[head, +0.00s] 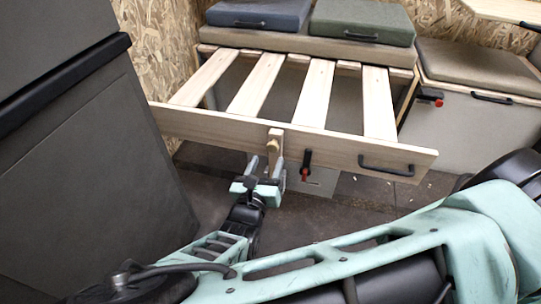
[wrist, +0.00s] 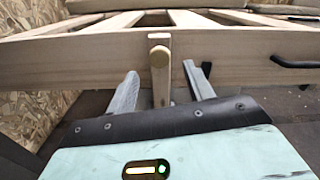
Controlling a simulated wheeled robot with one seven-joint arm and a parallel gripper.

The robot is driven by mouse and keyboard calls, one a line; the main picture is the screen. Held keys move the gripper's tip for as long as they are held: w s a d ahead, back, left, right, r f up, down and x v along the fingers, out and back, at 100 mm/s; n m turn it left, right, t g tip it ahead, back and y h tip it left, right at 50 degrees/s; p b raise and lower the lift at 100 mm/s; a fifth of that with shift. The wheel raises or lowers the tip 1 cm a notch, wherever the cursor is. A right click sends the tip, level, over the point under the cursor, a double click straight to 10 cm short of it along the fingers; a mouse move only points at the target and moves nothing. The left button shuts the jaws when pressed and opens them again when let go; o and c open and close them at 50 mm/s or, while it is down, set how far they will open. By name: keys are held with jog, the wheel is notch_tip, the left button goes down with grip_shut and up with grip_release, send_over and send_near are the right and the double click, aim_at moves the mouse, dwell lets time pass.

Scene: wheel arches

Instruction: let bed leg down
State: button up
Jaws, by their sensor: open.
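The slatted wooden bed frame (head: 228,127) is pulled out, with pale slats running back to the bench. On its front board is a wooden bed leg (head: 276,142) with a round wooden peg; it also shows in the wrist view (wrist: 160,75). My gripper (head: 266,163) is at the front board, just before and below the peg. In the wrist view my gripper (wrist: 160,88) has its two grey fingers apart, one on each side of the leg. Contact between fingers and leg cannot be made out. The leg's lower part is partly hidden by my gripper.
A black latch with a red tip (head: 306,165) and a black handle (head: 386,165) sit on the front board to the right. Blue (head: 258,14) and green (head: 362,20) cushions lie behind. A dark grey cabinet (head: 85,150) stands close on the left. Floor shows below the frame.

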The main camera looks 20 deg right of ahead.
aim_at(272, 149)
jog(key=shift+b+x, duration=0.55)
jog(key=shift+x, duration=2.05)
